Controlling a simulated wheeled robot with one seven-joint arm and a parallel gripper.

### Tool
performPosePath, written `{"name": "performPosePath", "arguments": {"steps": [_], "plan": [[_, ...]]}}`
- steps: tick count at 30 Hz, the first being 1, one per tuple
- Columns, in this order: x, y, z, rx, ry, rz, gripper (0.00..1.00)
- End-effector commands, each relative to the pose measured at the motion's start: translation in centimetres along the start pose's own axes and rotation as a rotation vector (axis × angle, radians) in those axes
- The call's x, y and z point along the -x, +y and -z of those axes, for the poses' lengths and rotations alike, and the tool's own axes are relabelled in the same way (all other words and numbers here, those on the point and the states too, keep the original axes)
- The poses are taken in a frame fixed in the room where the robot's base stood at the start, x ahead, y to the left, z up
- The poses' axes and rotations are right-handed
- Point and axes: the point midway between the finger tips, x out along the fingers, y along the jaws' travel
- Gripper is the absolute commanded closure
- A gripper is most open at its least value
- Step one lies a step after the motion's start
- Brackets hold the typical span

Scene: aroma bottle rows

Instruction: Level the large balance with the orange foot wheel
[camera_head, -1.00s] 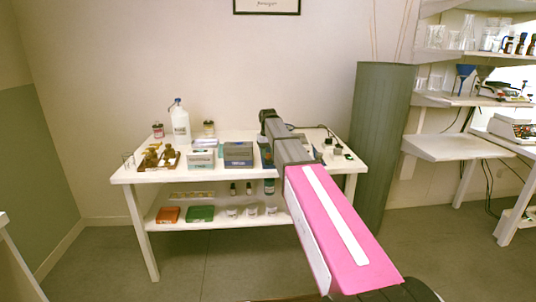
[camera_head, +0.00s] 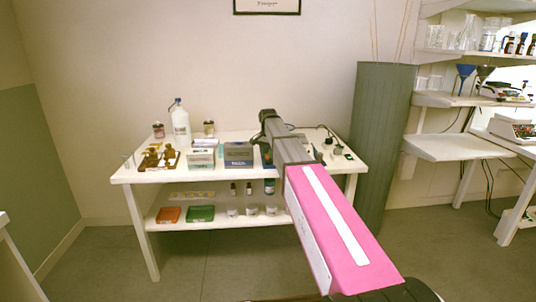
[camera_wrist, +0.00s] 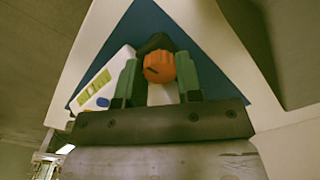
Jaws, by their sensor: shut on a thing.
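The orange foot wheel (camera_wrist: 159,67) shows in the wrist view, between the two green fingers of my gripper (camera_wrist: 160,75). The fingers are shut on it, one at each side. The large balance (camera_wrist: 101,78) is the white body with a yellow-green display and a blue button, just left of the wheel and partly behind a finger. It stands on a dark blue surface (camera_wrist: 205,48). In the head view my arm hides the balance, the wheel and the gripper tips, so I cannot tell there how level the balance is.
The white table (camera_head: 125,174) carries several boxes (camera_head: 238,153), brass weights (camera_head: 158,157), a wash bottle (camera_head: 180,121) and small dark items (camera_head: 337,147) at its right end. A tall grey-green column (camera_head: 382,140) stands close at the table's right. Its lower shelf holds an orange box (camera_head: 168,214).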

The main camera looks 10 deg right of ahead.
Motion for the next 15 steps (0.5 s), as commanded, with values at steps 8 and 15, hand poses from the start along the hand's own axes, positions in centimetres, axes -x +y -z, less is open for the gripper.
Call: {"name": "performPosePath", "arguments": {"steps": [8,15], "plan": [[0.05,-0.03,0.03,-0.092,0.001,0.000,0.91],[0.05,-0.03,0.03,-0.112,0.001,0.001,0.91]]}}
